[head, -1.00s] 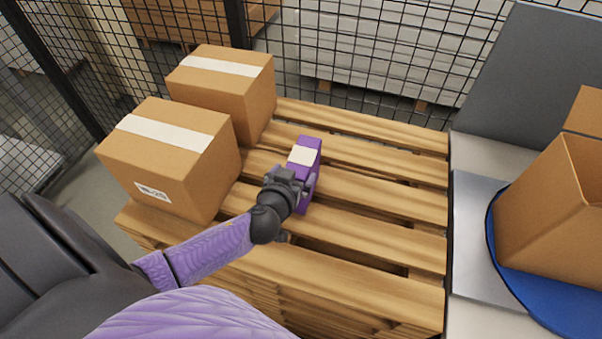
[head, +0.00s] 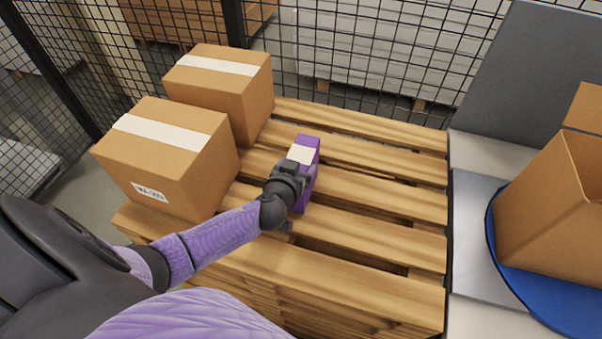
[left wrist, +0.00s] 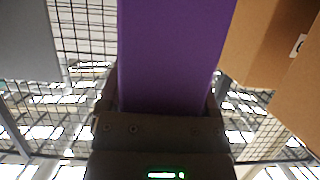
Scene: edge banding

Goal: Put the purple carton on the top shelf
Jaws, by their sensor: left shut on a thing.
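The purple carton (head: 305,148), with a pale label on its upper face, stands at the middle of the wooden pallet (head: 370,237) in the head view. My left gripper (head: 293,172) is at the near side of the carton and shut on it. The left wrist view shows the purple carton (left wrist: 170,55) filling the space between the fingers (left wrist: 160,108). I cannot tell whether the carton touches the pallet slats. My right gripper is not in view, and no shelf shows.
Two taped brown boxes, a near one (head: 165,160) and a far one (head: 222,85), stand on the pallet's left. An open brown box (head: 555,205) sits on a blue disc (head: 515,285) at right. Black mesh fencing (head: 370,50) runs behind. The pallet's right half is clear.

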